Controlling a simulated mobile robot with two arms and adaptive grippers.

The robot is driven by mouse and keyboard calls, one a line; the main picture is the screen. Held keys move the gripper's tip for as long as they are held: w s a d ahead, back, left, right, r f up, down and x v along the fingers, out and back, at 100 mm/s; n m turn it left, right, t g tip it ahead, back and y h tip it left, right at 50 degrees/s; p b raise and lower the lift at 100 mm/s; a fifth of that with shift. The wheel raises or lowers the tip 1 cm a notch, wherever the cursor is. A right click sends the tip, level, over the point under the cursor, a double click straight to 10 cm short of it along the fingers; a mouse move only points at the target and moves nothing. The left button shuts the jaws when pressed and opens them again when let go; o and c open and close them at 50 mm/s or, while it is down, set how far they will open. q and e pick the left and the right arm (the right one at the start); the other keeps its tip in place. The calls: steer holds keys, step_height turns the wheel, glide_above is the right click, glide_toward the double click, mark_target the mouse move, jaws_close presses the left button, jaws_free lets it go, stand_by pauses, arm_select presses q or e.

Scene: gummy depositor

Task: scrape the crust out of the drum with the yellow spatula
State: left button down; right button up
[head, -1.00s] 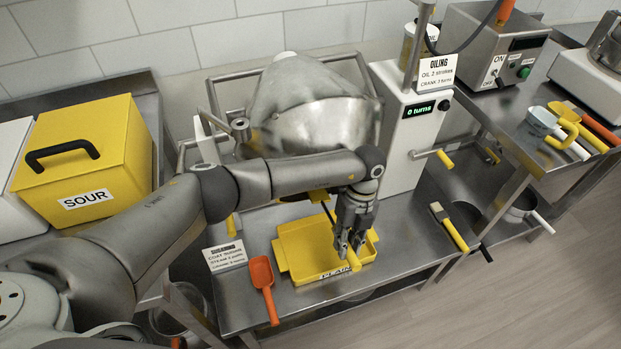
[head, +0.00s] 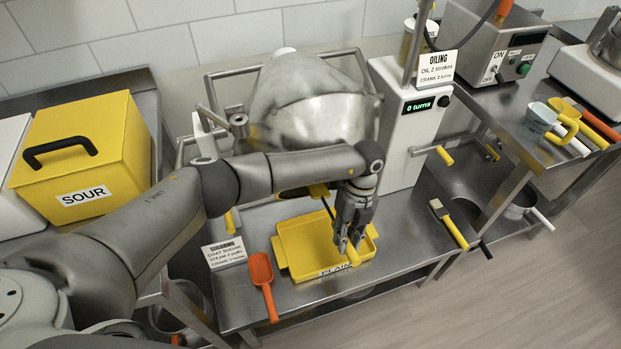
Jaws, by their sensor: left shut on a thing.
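The steel drum (head: 312,108) sits in its frame at the back centre. My left arm crosses in front of its lower part, and I cannot see its inside or any crust. My left gripper (head: 347,248) points down over the yellow tray (head: 300,238) in front of the drum. It is shut on the yellow handle of what looks like the yellow spatula (head: 354,257). A dark shaft and a yellow end show up behind the gripper, partly hidden by my arm. My right gripper is not in view.
A brush (head: 448,222) lies to the right. The white control post (head: 408,135) reads 0 turns and has a crank. A yellow SOUR box (head: 85,160) stands at left.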

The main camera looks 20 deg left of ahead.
arm_select(q)
steer(key=shift+s+r, duration=0.1)
step_height(320, 180, up, 3)
steer(key=p, duration=0.2)
steer(key=shift+p, duration=0.35)
steer(key=shift+s+d+r+p, duration=0.1)
steer(key=shift+s+d+p, duration=0.15)
steer(key=shift+p, duration=0.2)
steer(key=s+d+r+p, duration=0.2)
steer(key=s+d+p, duration=0.8)
steer(key=s, duration=0.5)
steer(key=shift+s+d+r, duration=0.3)
steer(key=shift+s+d, duration=0.05)
steer(key=shift+d, duration=0.25)
